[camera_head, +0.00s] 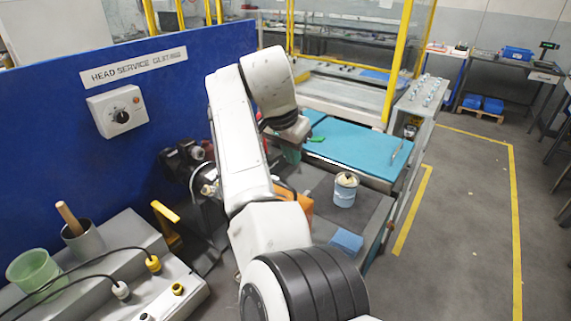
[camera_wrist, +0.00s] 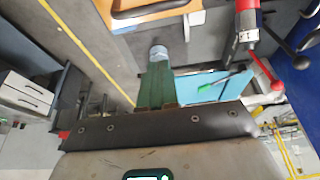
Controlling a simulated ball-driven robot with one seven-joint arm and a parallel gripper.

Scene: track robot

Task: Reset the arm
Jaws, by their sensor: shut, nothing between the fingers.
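My white arm reaches forward and up across the middle of the head view, bent at the elbow, with the forearm folded downward. My gripper (camera_head: 291,154) hangs over the near left edge of the teal mat, partly hidden by the arm. In the wrist view its green fingers (camera_wrist: 157,88) are together with nothing held between them. The fingers appear clear of the bench and of the things on it.
A blue-and-white tin (camera_head: 344,192) and blue sponge (camera_head: 346,240) stand on the grey bench. An orange bin (camera_head: 296,200) sits beside my arm. A blue panel (camera_head: 60,120) stands left.

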